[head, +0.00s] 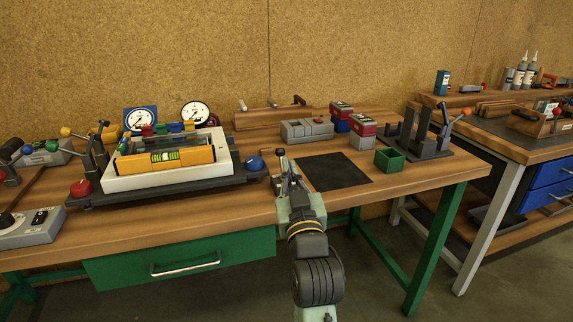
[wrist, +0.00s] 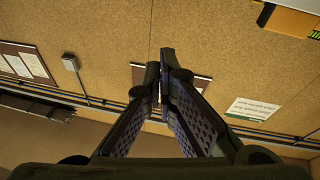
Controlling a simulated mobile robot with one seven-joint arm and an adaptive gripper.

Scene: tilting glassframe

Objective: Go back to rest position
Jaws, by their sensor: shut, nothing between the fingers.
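My gripper (head: 281,157) is shut and empty, pointing up above the front edge of the workbench (head: 290,190) in the head view. In the wrist view my gripper (wrist: 160,62) shows its two dark fingers meeting at the tips, with nothing between them. The arm rises from the bottom of the head view. The tilting glassframe (head: 125,182) is a white frame on a dark base, left of my gripper and apart from it. A yellow spirit level (head: 180,160) lies across it.
A red knob (head: 80,188) and a blue knob (head: 255,163) flank the frame. Right of my gripper are a dark mat (head: 335,171), a green open box (head: 389,160) and a dark fixture (head: 420,140). A grey control box (head: 30,228) sits at the left front.

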